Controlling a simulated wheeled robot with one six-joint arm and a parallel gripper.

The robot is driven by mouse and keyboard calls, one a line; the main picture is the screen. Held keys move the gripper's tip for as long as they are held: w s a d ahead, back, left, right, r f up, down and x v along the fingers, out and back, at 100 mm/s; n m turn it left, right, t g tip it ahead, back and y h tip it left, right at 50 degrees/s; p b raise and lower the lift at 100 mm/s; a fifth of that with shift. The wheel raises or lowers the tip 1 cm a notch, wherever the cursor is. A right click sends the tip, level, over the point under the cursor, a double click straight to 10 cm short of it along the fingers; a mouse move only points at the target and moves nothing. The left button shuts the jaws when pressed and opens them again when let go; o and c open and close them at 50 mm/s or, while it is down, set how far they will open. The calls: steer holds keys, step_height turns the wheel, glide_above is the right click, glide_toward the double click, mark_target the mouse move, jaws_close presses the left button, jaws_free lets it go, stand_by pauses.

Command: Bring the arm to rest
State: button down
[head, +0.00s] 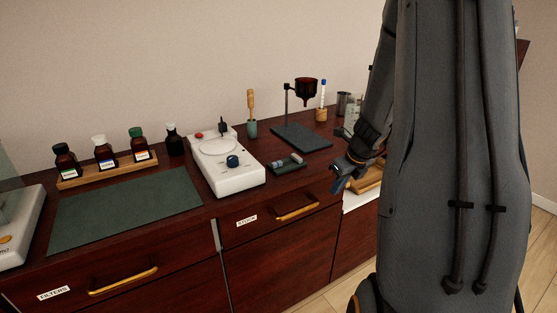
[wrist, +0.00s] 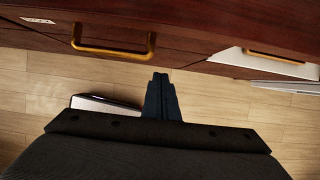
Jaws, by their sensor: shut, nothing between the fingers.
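My gripper (head: 337,185) hangs at the front edge of the counter in the head view, just right of the drawer labelled STOCK. In the wrist view my gripper (wrist: 160,78) points toward the cabinet front with its two fingers together. It is shut and holds nothing. The brass handle (wrist: 113,48) of a drawer shows ahead and to the left of the fingertips, apart from them. My own arm covers the right part of the head view and hides what is behind it.
On the counter stand a white hotplate-like device (head: 225,165), a green mat (head: 125,212), a wooden rack (head: 108,170) of bottles, a dark stand (head: 301,137) with a brown funnel, and a small tray (head: 287,166). The STOCK drawer (head: 280,235) looks shut. Wooden floor (wrist: 220,105) lies below my gripper.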

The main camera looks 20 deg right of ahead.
steer(key=s+a+r+n+g, duration=0.1)
steer(key=s+a+r+n, duration=0.1)
steer(key=a+n, duration=0.65)
steer(key=s+a+r+n+g, duration=0.1)
steer(key=s+a+r+n, duration=0.15)
steer(key=a+n, duration=0.65)
steer(key=s+a+r+n+g, duration=0.1)
steer(key=s+a+n, duration=1)
steer(key=n, duration=0.6)
steer(key=shift+s+r+g, duration=0.15)
steer(key=shift+r+g, duration=0.15)
steer(key=shift+r, duration=0.05)
